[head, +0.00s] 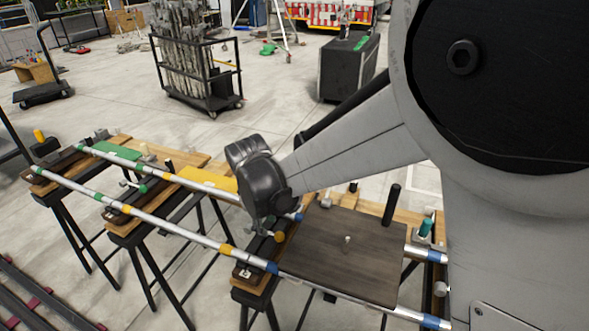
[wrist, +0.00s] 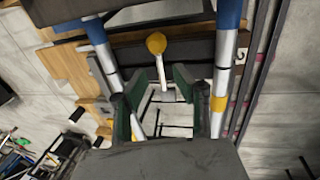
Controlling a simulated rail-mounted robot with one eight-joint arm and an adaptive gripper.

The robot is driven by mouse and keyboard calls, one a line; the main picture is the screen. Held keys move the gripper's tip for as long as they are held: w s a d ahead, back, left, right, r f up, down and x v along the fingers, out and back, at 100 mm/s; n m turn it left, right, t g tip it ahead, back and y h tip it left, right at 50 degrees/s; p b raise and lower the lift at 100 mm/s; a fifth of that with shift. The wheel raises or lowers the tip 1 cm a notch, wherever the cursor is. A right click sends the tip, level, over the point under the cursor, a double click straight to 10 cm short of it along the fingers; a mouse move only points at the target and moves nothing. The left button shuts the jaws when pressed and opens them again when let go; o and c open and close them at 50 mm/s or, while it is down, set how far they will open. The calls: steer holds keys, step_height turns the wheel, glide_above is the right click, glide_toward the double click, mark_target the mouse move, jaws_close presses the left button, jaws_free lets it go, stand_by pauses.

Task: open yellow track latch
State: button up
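The yellow track latch shows in the wrist view as a yellow ball knob (wrist: 156,43) on a pale metal stem. The stem runs down toward the gap between my fingertips. In the head view the yellow knob (head: 280,236) sits just right of my gripper, beside the track. My gripper (wrist: 158,88) is open in the wrist view, with its dark green fingers apart and nothing clearly between the tips. The knob lies beyond the tips. In the head view my wrist hides most of the fingers. I cannot tell whether a finger touches the stem.
Two silver track rails (head: 190,235) with coloured bands run across wooden sawhorses. A dark board (head: 350,255) lies over the rails at right, with an upright black post (head: 391,204) behind it. A cart of stands (head: 205,75) and a black case (head: 348,68) stand on the floor behind.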

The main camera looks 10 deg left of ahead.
steer(key=shift+w+d+f+b, duration=0.1)
steer(key=shift+w+f+b, duration=0.1)
steer(key=shift+f, duration=0.9)
steer(key=shift+w+f+b, duration=0.15)
steer(key=shift+w+f, duration=0.05)
steer(key=shift+f, duration=0.85)
jaws_close()
